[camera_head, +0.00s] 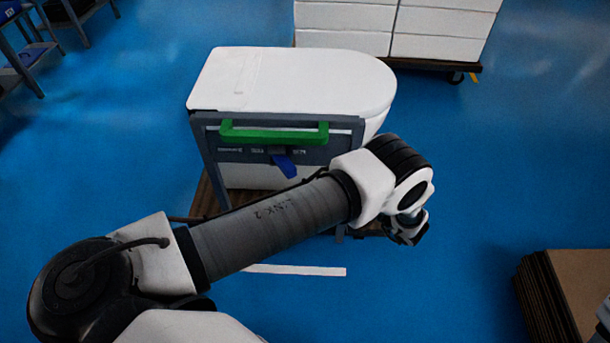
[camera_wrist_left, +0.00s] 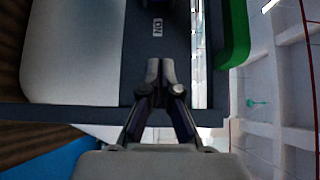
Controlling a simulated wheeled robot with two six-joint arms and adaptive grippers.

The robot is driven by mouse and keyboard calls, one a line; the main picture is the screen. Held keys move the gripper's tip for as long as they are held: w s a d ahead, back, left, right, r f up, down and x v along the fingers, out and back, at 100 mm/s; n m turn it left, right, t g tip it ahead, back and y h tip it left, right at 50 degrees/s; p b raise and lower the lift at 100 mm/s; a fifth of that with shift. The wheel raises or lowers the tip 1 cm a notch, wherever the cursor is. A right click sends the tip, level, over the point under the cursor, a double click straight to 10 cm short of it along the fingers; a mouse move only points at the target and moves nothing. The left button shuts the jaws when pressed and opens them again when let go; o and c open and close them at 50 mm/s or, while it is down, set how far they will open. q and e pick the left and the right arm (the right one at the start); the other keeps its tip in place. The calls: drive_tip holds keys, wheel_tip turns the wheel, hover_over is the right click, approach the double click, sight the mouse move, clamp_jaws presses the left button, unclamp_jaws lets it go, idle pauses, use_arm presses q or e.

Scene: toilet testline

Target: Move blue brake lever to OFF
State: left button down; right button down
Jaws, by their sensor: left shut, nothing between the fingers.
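The blue brake lever (camera_head: 284,163) sits in the dark panel below the green handle (camera_head: 275,133), between two small labels. It hangs down and tilts slightly right in the head view. My left gripper (camera_head: 408,235) is to the right of the panel in the head view, its fingers partly hidden by the wrist. In the left wrist view its fingers (camera_wrist_left: 161,72) are shut and empty in front of the panel, near an "ON" label (camera_wrist_left: 157,27). The lever is not clear in that view.
A white toilet (camera_head: 300,80) stands behind the panel frame (camera_head: 205,160). Stacked white boxes (camera_head: 395,22) are at the back. A brown stack (camera_head: 575,290) is at the lower right. The blue floor right of the frame is clear. My left arm crosses in front.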

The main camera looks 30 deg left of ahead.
sight(284, 163)
use_arm(q)
drive_tip(key=s+a+b, duration=0.2)
drive_tip(key=a+b, duration=0.4)
drive_tip(key=a, duration=0.3)
drive_tip(key=shift+s+a+b, duration=0.2)
drive_tip(key=shift+a+b, duration=0.1)
drive_tip(key=shift+b, duration=0.1)
